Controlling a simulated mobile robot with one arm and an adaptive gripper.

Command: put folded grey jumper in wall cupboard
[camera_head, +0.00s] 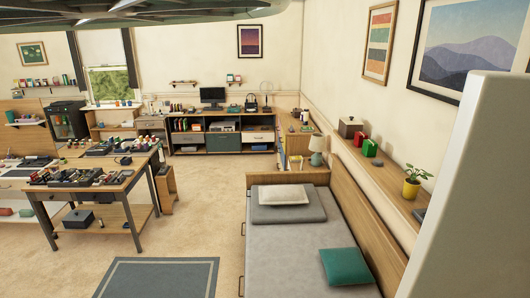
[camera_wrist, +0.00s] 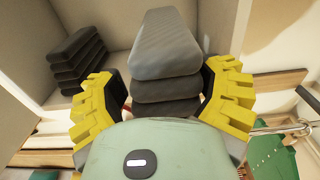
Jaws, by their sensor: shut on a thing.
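In the wrist view my gripper (camera_wrist: 162,92) has its two yellow ridged fingers on either side of a folded grey jumper (camera_wrist: 166,50) and is shut on it. The jumper is a layered grey bundle that points away from the palm; its near end is hidden behind the pale green gripper body. Behind it is a pale, box-like space with a side wall and back (camera_wrist: 112,22), which looks like the wall cupboard. The jumper's exact depth relative to it cannot be told. Neither gripper nor jumper shows in the head view.
A stack of dark folded things (camera_wrist: 76,62) stands in the pale space, left of the jumper. A wooden edge (camera_wrist: 280,80) and a green thing (camera_wrist: 272,158) lie to the right. In the head view are a bed (camera_head: 290,235), a cluttered table (camera_head: 85,180) and open floor.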

